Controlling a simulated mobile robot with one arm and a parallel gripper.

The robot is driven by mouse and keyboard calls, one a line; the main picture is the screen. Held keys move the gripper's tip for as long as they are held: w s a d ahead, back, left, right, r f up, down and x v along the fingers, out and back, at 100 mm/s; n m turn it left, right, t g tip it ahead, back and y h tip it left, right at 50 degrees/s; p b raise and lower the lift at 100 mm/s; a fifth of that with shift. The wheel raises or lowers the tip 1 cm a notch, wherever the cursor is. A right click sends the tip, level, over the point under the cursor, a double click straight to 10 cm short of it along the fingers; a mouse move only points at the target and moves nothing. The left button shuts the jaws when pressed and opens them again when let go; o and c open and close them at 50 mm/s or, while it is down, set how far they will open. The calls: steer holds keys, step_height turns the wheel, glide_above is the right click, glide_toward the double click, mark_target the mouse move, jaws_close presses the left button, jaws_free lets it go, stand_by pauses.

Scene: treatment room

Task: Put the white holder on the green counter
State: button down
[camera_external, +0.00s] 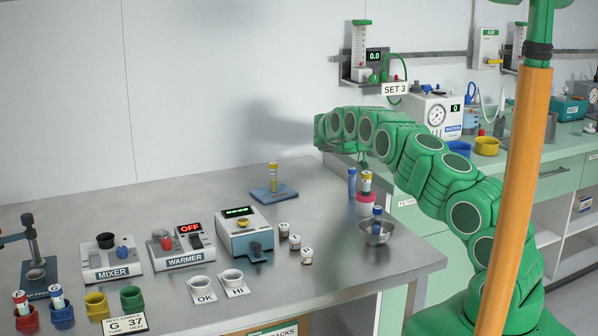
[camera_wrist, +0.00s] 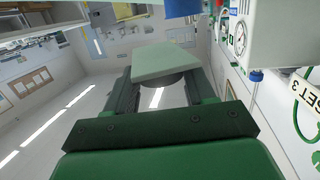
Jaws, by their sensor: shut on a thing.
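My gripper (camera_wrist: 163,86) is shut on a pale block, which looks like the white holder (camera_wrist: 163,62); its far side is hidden. A blue piece shows just beyond it at the top edge of the wrist view. In the external view my arm reaches left over the right end of the steel table, and its bent end hides the gripper and the holder. The green counter (camera_external: 561,153) stands behind and right of my arm, with a pale green front; my arm and column hide part of it.
A steel bowl (camera_external: 376,234) stands near the table edge. A gauge box (camera_external: 434,116), yellow bowl (camera_external: 487,146) and teal device (camera_external: 568,108) occupy the counter.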

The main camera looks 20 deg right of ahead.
steer(key=shift+w+d+f, duration=0.15)
steer(key=shift+w+f, duration=0.5)
steer(key=shift+f, duration=0.1)
steer(key=shift+w+d+f, duration=0.15)
steer(key=shift+w+f, duration=0.45)
steer(key=shift+f, duration=0.15)
steer(key=shift+w+f, duration=0.1)
steer(key=shift+w+d+f, duration=0.1)
steer(key=shift+w+f, duration=0.1)
steer(key=shift+f, duration=1.5)
steer(key=shift+f, duration=0.15)
steer(key=shift+c, duration=1.9)
jaws_free()
steer(key=v, duration=1.2)
